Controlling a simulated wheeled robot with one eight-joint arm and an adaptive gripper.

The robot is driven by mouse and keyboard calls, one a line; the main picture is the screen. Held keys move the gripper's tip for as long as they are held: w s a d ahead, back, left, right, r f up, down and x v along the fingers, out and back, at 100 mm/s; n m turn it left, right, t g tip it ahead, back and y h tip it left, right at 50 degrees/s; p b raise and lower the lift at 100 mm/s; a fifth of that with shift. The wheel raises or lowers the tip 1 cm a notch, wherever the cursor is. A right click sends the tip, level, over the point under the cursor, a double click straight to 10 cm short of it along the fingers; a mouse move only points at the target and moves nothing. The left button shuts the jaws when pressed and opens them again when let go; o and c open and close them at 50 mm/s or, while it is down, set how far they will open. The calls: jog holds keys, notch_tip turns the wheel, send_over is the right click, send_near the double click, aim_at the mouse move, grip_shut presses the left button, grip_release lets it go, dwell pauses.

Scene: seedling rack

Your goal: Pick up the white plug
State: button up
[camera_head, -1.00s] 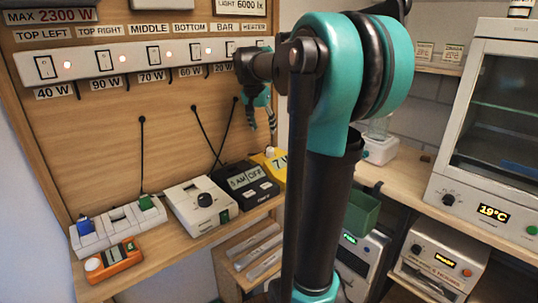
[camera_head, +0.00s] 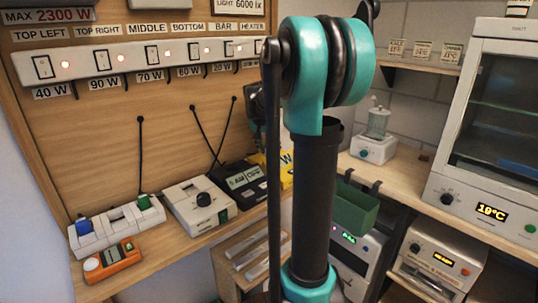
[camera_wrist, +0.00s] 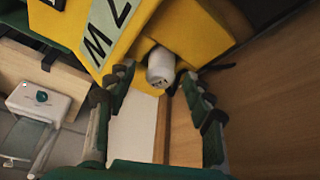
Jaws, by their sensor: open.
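A white plug (camera_wrist: 161,67), short and rounded, sits in a recess of a yellow device (camera_wrist: 192,30) in the wrist view. My gripper (camera_wrist: 157,80) is open, with its two fingers apart on either side of the plug and the tips close to it. I cannot tell whether either tip touches it. In the head view the yellow device (camera_head: 287,169) shows only in part beside my arm, and the plug is hidden there. A dark part of my gripper hangs just above that device, largely hidden behind my arm.
A power strip (camera_head: 118,229) with a blue and a green plug stands on the wooden bench, behind an orange meter (camera_head: 112,261). A white dial box (camera_head: 200,206) and a black timer (camera_head: 243,184) stand beside the yellow device. A wooden panel rises behind them.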

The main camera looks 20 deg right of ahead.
grip_shut()
dwell(0.3)
jog(key=shift+r, duration=0.15)
